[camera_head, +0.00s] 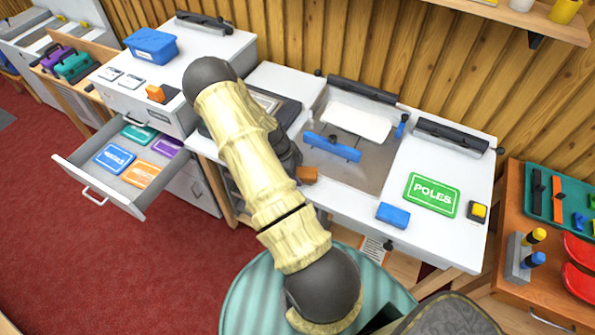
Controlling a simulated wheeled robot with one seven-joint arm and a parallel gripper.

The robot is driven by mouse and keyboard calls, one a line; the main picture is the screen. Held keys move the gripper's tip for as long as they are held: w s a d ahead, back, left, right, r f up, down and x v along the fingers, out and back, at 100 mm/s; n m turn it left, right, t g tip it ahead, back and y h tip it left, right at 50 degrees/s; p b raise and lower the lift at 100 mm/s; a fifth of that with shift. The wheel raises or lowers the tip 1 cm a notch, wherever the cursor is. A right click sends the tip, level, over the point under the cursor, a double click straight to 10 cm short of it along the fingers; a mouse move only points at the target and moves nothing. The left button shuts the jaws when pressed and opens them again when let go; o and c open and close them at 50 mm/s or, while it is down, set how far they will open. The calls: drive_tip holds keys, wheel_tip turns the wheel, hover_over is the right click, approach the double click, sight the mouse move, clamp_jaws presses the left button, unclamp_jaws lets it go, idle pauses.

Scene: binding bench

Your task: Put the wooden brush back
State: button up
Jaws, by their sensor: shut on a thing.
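My gripper (290,158) is mostly hidden behind my own arm, over the middle of the white bench. Only a dark grey part of it shows. A small brown block (307,174) sticks out just below it, and looks like part of the wooden brush, held in the jaws. The rest of the brush and the fingertips are hidden. I cannot tell whether the brush touches the bench top.
A blue bar (333,147) and a white sheet (357,121) lie on a grey board. An open drawer (72,158) holding coloured cards juts out left. A teal tray (548,190) stands far right.

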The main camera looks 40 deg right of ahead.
drive_tip(key=shift+f, duration=0.2)
drive_tip(key=o, duration=1.1)
drive_tip(key=shift+r, duration=0.1)
drive_tip(key=b+v, duration=0.2)
drive_tip(key=v, duration=1)
drive_tip(key=shift+r+b, duration=0.1)
drive_tip(key=shift+b, duration=0.3)
